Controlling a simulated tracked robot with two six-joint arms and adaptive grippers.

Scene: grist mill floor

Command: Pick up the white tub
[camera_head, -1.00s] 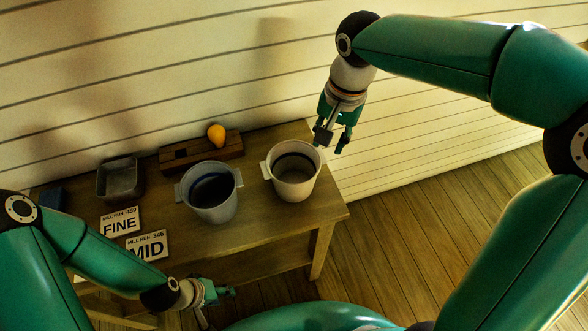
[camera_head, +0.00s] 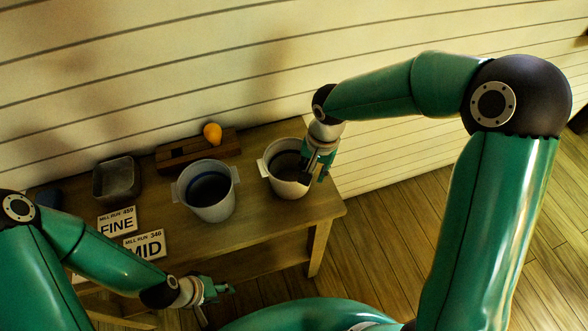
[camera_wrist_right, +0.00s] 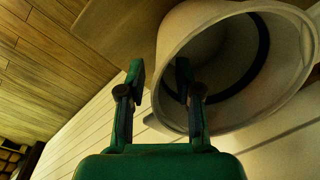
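The white tub (camera_head: 285,187) stands upright on the right part of the table, with a dark band inside and a side handle at left. It fills the upper right of the right wrist view (camera_wrist_right: 180,50), its mouth facing the camera. My right gripper (camera_head: 314,170) is at the tub's right rim. In the wrist view the fingers (camera_wrist_right: 160,95) are spread, one outside the tub wall and one overlapping its mouth; contact cannot be told. My left gripper (camera_head: 218,289) is open and empty in front of the table, low in the view.
A grey-blue tub (camera_head: 208,200) stands left of the white tub. The table (camera_head: 255,220) also bears a metal tin (camera_head: 117,182), a wooden block (camera_head: 185,157) with a yellow-orange object (camera_head: 212,133), and FINE (camera_head: 117,222) and MID (camera_head: 146,246) cards. A plank wall (camera_head: 200,70) rises behind.

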